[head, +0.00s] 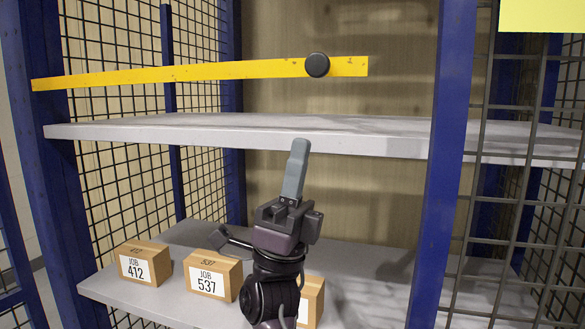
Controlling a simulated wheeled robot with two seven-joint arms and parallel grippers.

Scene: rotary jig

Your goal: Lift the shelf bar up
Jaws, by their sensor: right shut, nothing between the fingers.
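The shelf bar (210,72) is a long yellow bar with a round black knob (317,65) near its right end. It spans the front of the shelf bay above the middle shelf, its left end at the left blue post and its right end free, short of the right blue post. The bar is close to level, a little higher at the right. My right gripper (299,150) points up in front of the middle shelf's edge, below the knob and apart from it. Its grey fingers are together with nothing between them. My left gripper is not in view.
The grey middle shelf (240,134) is bare. The lower shelf (365,295) holds boxes marked 412 (144,263) and 537 (212,275), and another partly hidden behind my arm. A blue post (443,165) stands right of my gripper, with wire mesh beyond.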

